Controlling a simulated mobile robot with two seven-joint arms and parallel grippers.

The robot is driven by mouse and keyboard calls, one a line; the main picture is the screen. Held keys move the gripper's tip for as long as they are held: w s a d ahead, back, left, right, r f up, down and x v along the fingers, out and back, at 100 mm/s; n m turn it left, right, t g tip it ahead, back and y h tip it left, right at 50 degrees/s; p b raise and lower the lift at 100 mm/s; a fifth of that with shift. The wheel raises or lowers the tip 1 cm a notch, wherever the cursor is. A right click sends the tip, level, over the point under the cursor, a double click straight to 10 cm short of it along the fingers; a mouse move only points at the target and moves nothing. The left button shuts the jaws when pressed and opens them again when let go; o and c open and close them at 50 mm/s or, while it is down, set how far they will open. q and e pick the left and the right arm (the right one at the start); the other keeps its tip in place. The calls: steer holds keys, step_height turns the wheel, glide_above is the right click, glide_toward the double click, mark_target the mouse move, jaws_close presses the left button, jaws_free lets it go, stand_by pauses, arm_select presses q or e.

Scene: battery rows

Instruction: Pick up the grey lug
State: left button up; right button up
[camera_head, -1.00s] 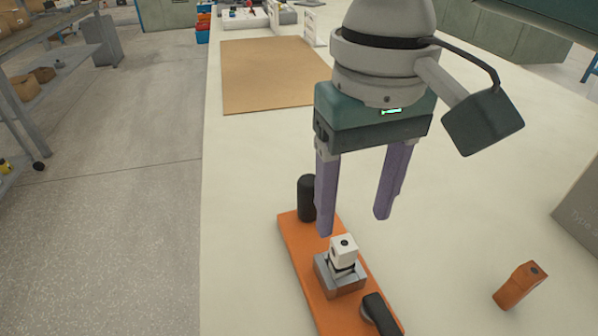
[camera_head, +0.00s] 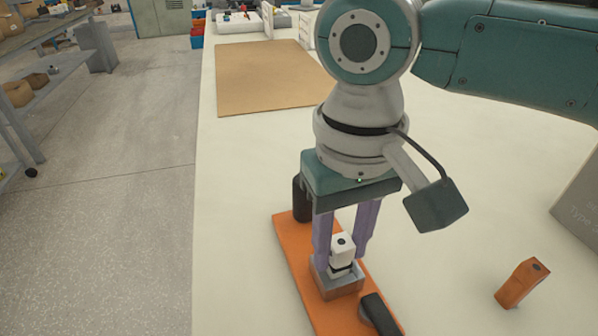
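A pale, nearly white block (camera_head: 342,248) with a dark hole in its top and a black band lower down stands upright in a grey metal base (camera_head: 338,284) on the orange board (camera_head: 293,245). I cannot tell whether the grey lug is this block or the grey base. My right gripper (camera_head: 343,257) points down over the board. Its purple fingers are apart, one to the left of the pale block and one to its right and slightly behind. I cannot tell whether they touch it. My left gripper is out of view.
A black cylinder (camera_head: 299,200) stands at the board's far end, partly behind my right gripper. A black part (camera_head: 379,313) lies near its close end. An orange block (camera_head: 522,283) stands on the table at right, and a grey box (camera_head: 582,205) beyond. A brown mat (camera_head: 262,80) lies behind.

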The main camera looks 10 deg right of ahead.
jaws_close()
steer(key=shift+r, duration=0.1)
stand_by(0.3)
